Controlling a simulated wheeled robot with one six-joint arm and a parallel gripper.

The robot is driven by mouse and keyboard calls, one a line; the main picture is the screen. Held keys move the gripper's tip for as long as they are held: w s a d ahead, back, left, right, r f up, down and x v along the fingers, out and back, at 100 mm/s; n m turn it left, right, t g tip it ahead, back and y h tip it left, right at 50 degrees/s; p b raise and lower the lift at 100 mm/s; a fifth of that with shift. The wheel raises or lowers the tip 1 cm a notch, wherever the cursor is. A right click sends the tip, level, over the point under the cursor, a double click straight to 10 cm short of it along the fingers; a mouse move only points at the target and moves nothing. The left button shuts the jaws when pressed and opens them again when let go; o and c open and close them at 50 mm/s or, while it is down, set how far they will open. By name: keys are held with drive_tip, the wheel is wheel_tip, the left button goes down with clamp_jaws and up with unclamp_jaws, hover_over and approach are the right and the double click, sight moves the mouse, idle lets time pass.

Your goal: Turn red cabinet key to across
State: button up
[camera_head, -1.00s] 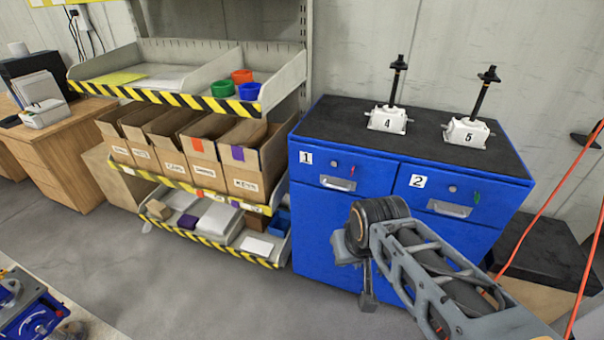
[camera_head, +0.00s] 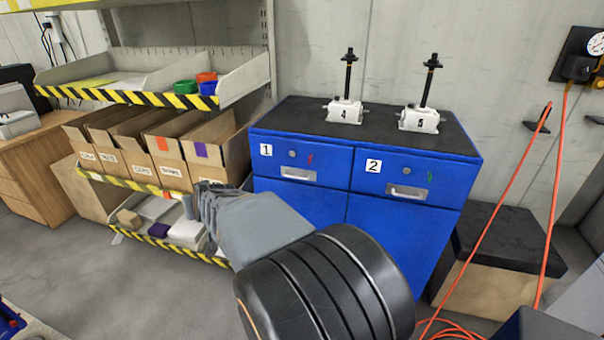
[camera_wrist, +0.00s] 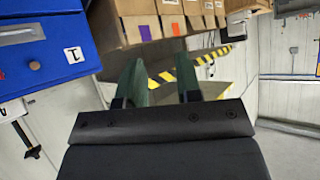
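The red key (camera_head: 310,160) is a small red piece on the front of drawer 1 of the blue cabinet (camera_head: 320,208), just right of a round grey lock (camera_head: 292,153). Its exact angle is too small to tell. In the wrist view a bit of red (camera_wrist: 2,74) shows at the left edge, beside the lock (camera_wrist: 34,65) and the number 1 label (camera_wrist: 73,54). My gripper (camera_wrist: 161,82) has two green fingers apart with nothing between them. In the head view my gripper's end (camera_head: 205,207) is left of the cabinet, in front of the shelf; its fingers are unclear there.
A shelf rack with cardboard boxes (camera_head: 212,152) stands left of the cabinet, close behind my gripper. Drawer 2 has a green key (camera_head: 430,176). Screw jacks 4 (camera_head: 344,112) and 5 (camera_head: 419,119) stand on top. Orange cables (camera_head: 515,205) hang at right.

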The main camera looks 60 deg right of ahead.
drive_tip(key=d+f+m+h+b, duration=0.4)
drive_tip(key=d+h, duration=0.2)
drive_tip(key=d, duration=0.9)
drive_tip(key=m+g+h+b, duration=0.4)
drive_tip(key=m+g+h, duration=0.1)
drive_tip(key=h, duration=0.2)
approach(310, 156)
drive_tip(key=shift+m, duration=0.3)
drive_tip(key=shift+f+p+x, duration=0.2)
drive_tip(key=shift+x, duration=2.35)
drive_tip(key=shift+f+p+x, duration=0.15)
drive_tip(key=shift+f+x, duration=0.05)
drive_tip(key=shift+x, duration=2.4)
drive_tip(key=shift+a, duration=0.1)
drive_tip(key=shift+c, duration=0.3)
clamp_jaws()
